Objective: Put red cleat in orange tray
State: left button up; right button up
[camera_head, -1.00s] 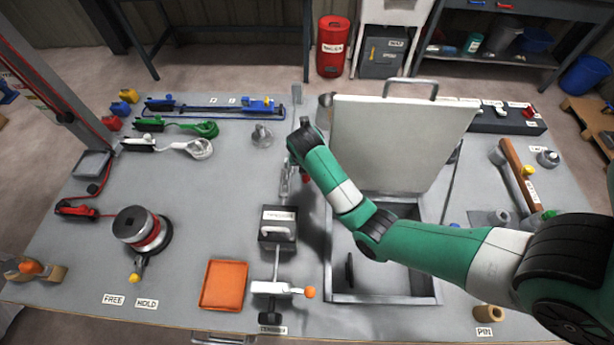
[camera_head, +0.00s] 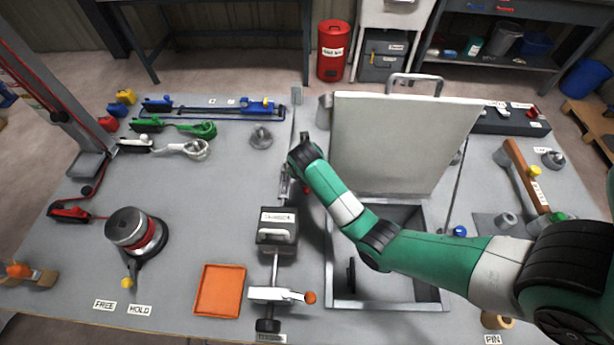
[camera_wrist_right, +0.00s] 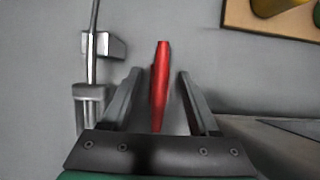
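The orange tray (camera_head: 219,291) lies empty near the front edge of the table, left of the middle. A slender, tapered red piece, apparently the red cleat (camera_wrist_right: 160,85), stands between the two fingers of my right gripper (camera_wrist_right: 161,75) in the right wrist view. The fingers are open, with a visible gap on each side of it. In the head view my right gripper points down near the middle of the table, behind the dark block with a handle, and only a bit of red (camera_head: 306,190) shows beside it. My left gripper is not in view.
A clamp with an orange knob (camera_head: 311,297) stands just right of the tray, in front of the dark handled block (camera_head: 278,231). The open-lidded hatch (camera_head: 405,145) is to the right. A winch drum (camera_head: 132,228) stands left of the tray. Table between drum and block is clear.

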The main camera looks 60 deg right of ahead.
jog(key=shift+r, duration=0.1)
jog(key=shift+r+p, duration=0.4)
jog(key=p+v, duration=0.5)
jog(key=v, duration=0.6)
jog(key=shift+a, duration=0.25)
jog(key=shift+r, duration=0.15)
